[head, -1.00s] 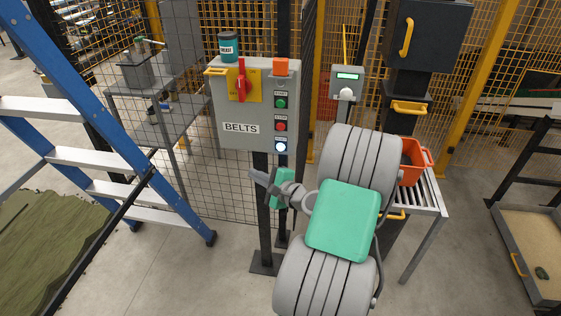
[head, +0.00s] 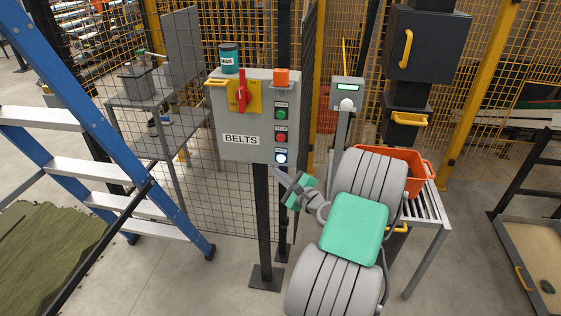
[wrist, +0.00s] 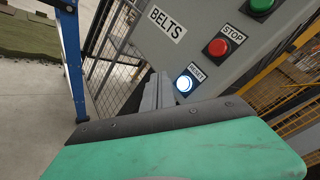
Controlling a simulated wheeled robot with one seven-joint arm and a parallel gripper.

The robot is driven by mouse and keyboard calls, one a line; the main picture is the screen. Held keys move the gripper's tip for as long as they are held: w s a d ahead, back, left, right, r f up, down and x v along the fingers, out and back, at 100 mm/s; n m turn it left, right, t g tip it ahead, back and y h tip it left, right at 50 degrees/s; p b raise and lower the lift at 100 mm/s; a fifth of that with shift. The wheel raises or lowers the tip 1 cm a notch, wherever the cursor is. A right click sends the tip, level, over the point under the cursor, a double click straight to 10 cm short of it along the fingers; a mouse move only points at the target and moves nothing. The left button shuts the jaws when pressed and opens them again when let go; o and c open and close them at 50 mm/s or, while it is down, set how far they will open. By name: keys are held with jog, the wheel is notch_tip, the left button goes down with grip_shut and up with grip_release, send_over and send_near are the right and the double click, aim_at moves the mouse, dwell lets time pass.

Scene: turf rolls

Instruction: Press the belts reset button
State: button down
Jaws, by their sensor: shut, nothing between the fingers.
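The grey BELTS control box (head: 232,146) stands on a dark post in the middle of the head view. Its lit white reset button with a blue rim (head: 281,158) is lowest in the right-hand column, below a red stop button (head: 280,138) and a green button (head: 280,114). My gripper (head: 277,171) is shut and empty, its tip just below the reset button. In the wrist view, the fingers (wrist: 158,88) point at the panel and the glowing reset button (wrist: 184,84) shows just right of the fingertips. I cannot tell whether they touch the box.
A red rotary switch (head: 241,92) on a yellow plate is on the box front. A teal can (head: 229,58) and an orange lamp (head: 281,77) sit on top. A blue ladder (head: 110,135) stands left; an orange bin (head: 415,170) is on a roller stand at right.

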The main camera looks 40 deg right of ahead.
jog(key=shift+w+d, duration=1.15)
jog(key=shift+d, duration=0.3)
dwell(1.0)
jog(key=shift+w+d, duration=0.25)
jog(key=shift+d, duration=0.05)
jog(key=shift+w+d, duration=0.25)
jog(key=shift+d, duration=0.1)
dwell(0.6)
jog(key=shift+s+a, duration=0.5)
jog(key=shift+a, duration=0.15)
jog(key=shift+s, duration=0.1)
jog(key=s+a, duration=0.1)
jog(key=a, duration=0.1)
jog(key=s+a+p, duration=0.1)
jog(key=s+a, duration=0.1)
dwell(0.5)
